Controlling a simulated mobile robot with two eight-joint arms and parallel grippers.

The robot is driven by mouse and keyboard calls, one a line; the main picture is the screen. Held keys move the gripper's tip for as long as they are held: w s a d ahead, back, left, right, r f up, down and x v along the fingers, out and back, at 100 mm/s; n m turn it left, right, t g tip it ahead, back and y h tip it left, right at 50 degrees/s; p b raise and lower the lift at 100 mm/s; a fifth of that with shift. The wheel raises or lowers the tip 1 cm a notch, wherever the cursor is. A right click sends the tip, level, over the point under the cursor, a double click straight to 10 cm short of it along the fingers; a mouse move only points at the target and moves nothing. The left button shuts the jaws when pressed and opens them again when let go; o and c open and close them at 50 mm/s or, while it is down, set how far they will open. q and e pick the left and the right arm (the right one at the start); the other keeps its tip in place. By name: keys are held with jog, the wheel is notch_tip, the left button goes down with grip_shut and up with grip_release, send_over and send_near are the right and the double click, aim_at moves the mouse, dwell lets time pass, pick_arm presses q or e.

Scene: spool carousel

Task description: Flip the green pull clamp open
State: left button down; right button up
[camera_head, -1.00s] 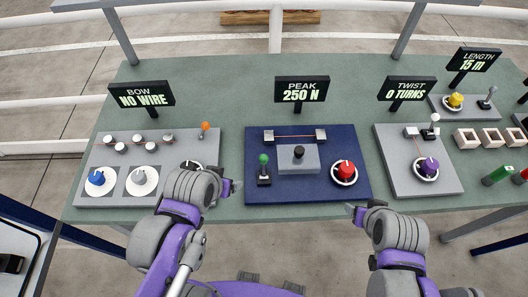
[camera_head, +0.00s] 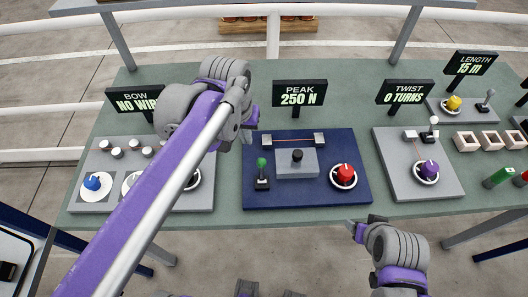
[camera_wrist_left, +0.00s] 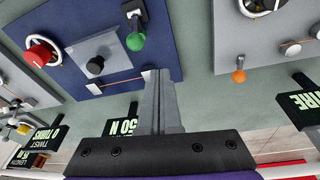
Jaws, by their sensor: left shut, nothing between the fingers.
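The green pull clamp shows as a green ball knob (camera_head: 261,162) on a short black stem and base, at the left of the blue panel (camera_head: 325,199). Its lever stands about upright. My left gripper (camera_head: 249,141) is up and to the left of the knob in the head view, apart from it. In the left wrist view its fingers (camera_wrist_left: 157,74) are together and empty, and the green knob (camera_wrist_left: 135,41) is just beyond their tips. My right gripper (camera_head: 350,226) is at the table's front edge, away from the clamp; its jaw gap is unclear.
The blue panel also bears a black knob (camera_head: 297,155), a red knob (camera_head: 344,174) and a wire between two grey blocks. An orange knob (camera_wrist_left: 238,76) is on the grey panel at the left, partly hidden by my left arm in the head view. PEAK sign (camera_head: 299,93) stands behind.

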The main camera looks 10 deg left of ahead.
aim_at(262, 171)
pick_arm(q)
jog(key=w+d+r+g, duration=0.1)
jog(key=w+d+r, duration=0.1)
jog(key=w+d, duration=0.1)
jog(key=shift+w+r+g, duration=0.3)
jog(key=shift+w+g, duration=0.1)
jog(key=shift+w, duration=0.4)
pick_arm(e)
jog(key=shift+s+d+f, duration=0.2)
jog(key=shift+s+f, duration=0.3)
jog(key=shift+f, duration=0.05)
pick_arm(q)
jog(key=shift+f, duration=0.1)
jog(key=f, duration=0.5)
jog(key=f+b, duration=0.1)
jog(key=f, duration=0.4)
jog(key=shift+w+d, duration=0.2)
jog(key=shift+s+d+r+p, duration=0.15)
jog(key=shift+s+r, duration=0.15)
jog(key=shift+s, duration=0.35)
jog(key=shift+s+a+r+p, duration=0.15)
jog(key=shift+s+r, duration=0.15)
jog(key=shift+s, duration=0.3)
jog(key=shift+s+d, duration=0.15)
jog(key=shift+s, duration=0.4)
pick_arm(e)
jog(key=shift+w+r, duration=0.1)
jog(key=shift+r, duration=0.1)
pick_arm(q)
jog(key=shift+r, duration=0.1)
